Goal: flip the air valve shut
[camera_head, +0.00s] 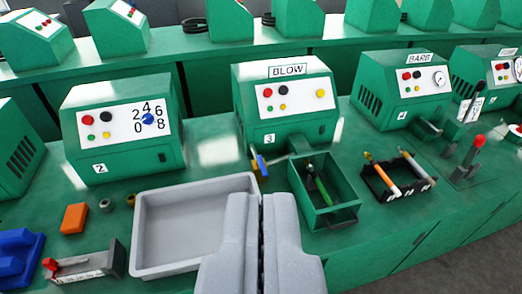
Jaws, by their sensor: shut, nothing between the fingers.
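A small valve with a blue handle and a yellowish part (259,163) is on the front left of the green machine marked BLOW and 3 (287,103). I take it for the air valve. Its blue handle stands steeply, tilted slightly; the picture is too small to tell whether it is open or shut. My gripper (262,198) comes in from the bottom of the view, its two grey fingers together with nothing between them. Its tips appear just below the valve in the picture, and I see no contact.
A grey tray (142,231) lies left of my gripper. A green open box (344,216) holding a green-handled tool is at the right. Beyond it a black rack (378,191) holds pen-like tools. A red-knobbed lever (470,157) stands farther right. Machine 2 (119,124) is at the left.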

